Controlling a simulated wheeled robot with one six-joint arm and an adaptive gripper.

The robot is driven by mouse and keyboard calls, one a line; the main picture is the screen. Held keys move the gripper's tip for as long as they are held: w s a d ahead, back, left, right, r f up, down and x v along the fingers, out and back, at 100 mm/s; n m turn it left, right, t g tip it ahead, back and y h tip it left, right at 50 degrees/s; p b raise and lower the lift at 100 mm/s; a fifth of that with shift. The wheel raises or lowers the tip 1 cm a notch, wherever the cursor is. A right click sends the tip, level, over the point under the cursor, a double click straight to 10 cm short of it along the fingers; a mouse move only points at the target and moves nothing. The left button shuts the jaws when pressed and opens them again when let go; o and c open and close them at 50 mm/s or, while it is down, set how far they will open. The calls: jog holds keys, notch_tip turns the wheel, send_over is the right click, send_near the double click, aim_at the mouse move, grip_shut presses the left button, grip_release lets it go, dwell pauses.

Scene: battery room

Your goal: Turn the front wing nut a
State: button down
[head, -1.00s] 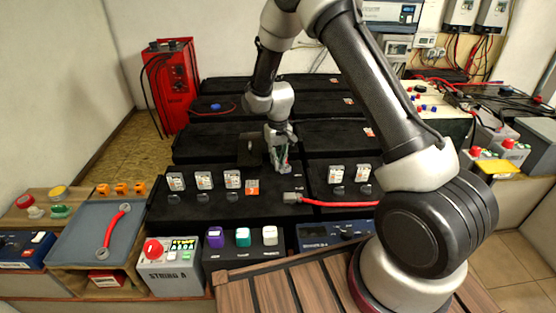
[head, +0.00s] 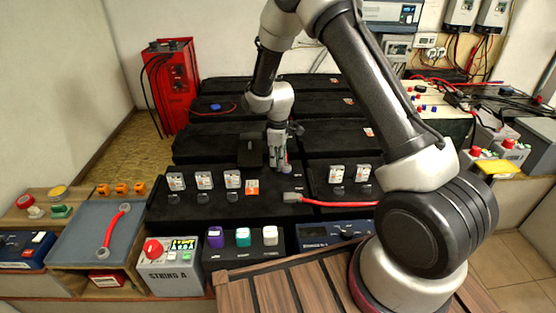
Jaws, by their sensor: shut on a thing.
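The grey lug (head: 292,197) at the end of a red cable (head: 340,203) lies just in front and to the right of the fingers.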

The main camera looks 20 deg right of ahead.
jog(key=shift+n, duration=1.6)
jog(key=c, duration=1.5)
grip_release()
notch_tip(320, 180, up, 12)
